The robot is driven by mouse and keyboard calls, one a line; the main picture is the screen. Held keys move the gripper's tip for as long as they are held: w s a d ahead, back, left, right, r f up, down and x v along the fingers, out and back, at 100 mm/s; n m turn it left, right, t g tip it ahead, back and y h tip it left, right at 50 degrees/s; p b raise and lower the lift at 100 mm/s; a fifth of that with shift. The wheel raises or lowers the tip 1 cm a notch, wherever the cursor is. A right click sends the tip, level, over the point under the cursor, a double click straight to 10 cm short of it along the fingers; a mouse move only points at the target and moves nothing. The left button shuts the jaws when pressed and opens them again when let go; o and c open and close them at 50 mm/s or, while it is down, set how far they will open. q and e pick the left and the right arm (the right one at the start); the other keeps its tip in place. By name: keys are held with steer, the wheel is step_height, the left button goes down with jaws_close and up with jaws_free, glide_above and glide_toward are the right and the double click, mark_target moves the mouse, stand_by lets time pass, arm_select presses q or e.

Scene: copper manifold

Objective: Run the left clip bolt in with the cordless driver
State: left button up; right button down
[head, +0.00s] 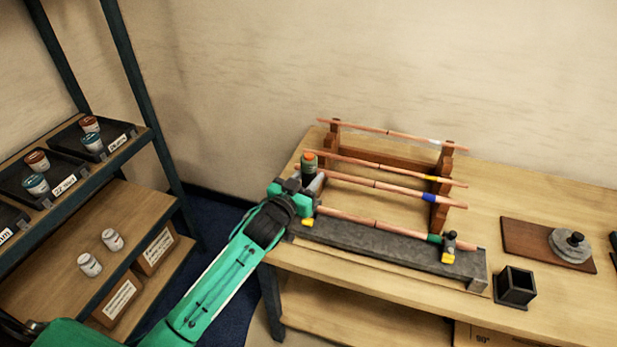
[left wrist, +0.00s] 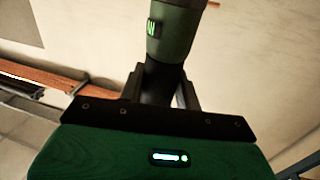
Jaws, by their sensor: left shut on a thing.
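My left gripper (head: 298,193) is at the left end of the grey rail (head: 385,246) on the bench. It is shut on the cordless driver (head: 308,162), which stands roughly upright with its green and orange end on top. In the left wrist view the driver's green body (left wrist: 178,38) rises above its dark grip between the fingers. The yellow left clip (head: 308,222) shows just below my gripper, at the front copper pipe (head: 350,217). Its bolt and the driver's tip are hidden, so I cannot tell if they touch. My right gripper is not in view.
A yellow right clip (head: 448,256) with a dark bolt sits at the rail's right end. Several copper pipes lie across wooden supports (head: 438,205) behind. A black open box (head: 515,287) and brown board (head: 525,240) are at the right. A shelf rack (head: 150,200) stands left.

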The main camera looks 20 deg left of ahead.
mark_target(304, 164)
arm_select(q)
step_height(304, 164, up, 6)
steer(key=p, duration=0.5)
steer(key=shift+r+p, duration=0.1)
steer(key=shift+p, duration=0.25)
